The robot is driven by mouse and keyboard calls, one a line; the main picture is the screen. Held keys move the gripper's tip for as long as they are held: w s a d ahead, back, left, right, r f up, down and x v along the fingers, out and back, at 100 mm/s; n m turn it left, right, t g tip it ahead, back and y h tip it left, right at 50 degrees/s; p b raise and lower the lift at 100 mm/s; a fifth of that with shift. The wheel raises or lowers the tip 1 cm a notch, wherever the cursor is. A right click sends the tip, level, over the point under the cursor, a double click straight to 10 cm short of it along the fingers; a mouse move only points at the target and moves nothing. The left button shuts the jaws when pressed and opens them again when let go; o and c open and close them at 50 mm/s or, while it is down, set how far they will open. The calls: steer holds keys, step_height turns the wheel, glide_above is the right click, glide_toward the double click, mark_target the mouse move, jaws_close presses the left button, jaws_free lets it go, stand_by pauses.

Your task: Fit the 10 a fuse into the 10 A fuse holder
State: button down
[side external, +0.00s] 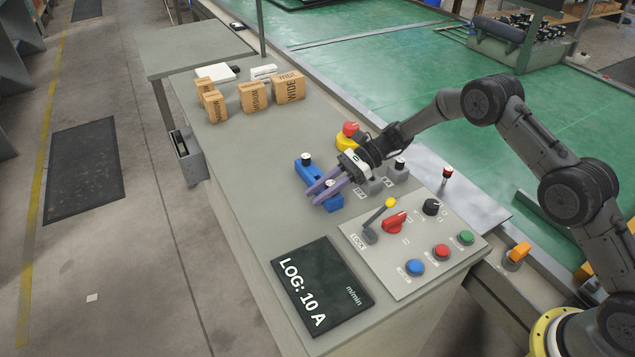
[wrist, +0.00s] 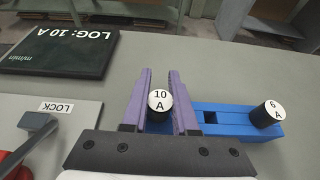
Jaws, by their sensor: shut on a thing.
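The 10 A fuse (wrist: 160,101), a black cylinder with a white top marked "10 A", stands upright between the purple fingers of my gripper (wrist: 161,95). The gripper is shut on it at the near end of a blue rack (wrist: 235,112). I cannot tell whether the fuse is seated in the rack or just clear of it. In the side view my gripper (side external: 322,188) covers part of the rack (side external: 309,176). Grey blocks (side external: 398,175) with small labels stand right of the gripper, partly hidden by it; I cannot read which is the 10 A holder.
A 6 A fuse (wrist: 268,113) stands at the rack's other end. A screen (side external: 321,285) reads "LOG: 10 A". A control panel (side external: 415,245) carries a yellow-knobbed lever, red switch and buttons. A yellow-based red button (side external: 350,135) stands behind. Cardboard boxes (side external: 253,97) sit at the far end.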

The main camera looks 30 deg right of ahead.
steer(key=shift+r, duration=0.15)
steer(key=shift+r, duration=2.8)
steer(key=d+r+m+t+h, duration=0.1)
steer(key=d+r+m+t, duration=0.2)
steer(key=d, duration=0.9)
steer(key=m+t, duration=0.3)
steer(key=shift+w+r+t+h, duration=0.2)
steer(key=shift+t+h, duration=0.2)
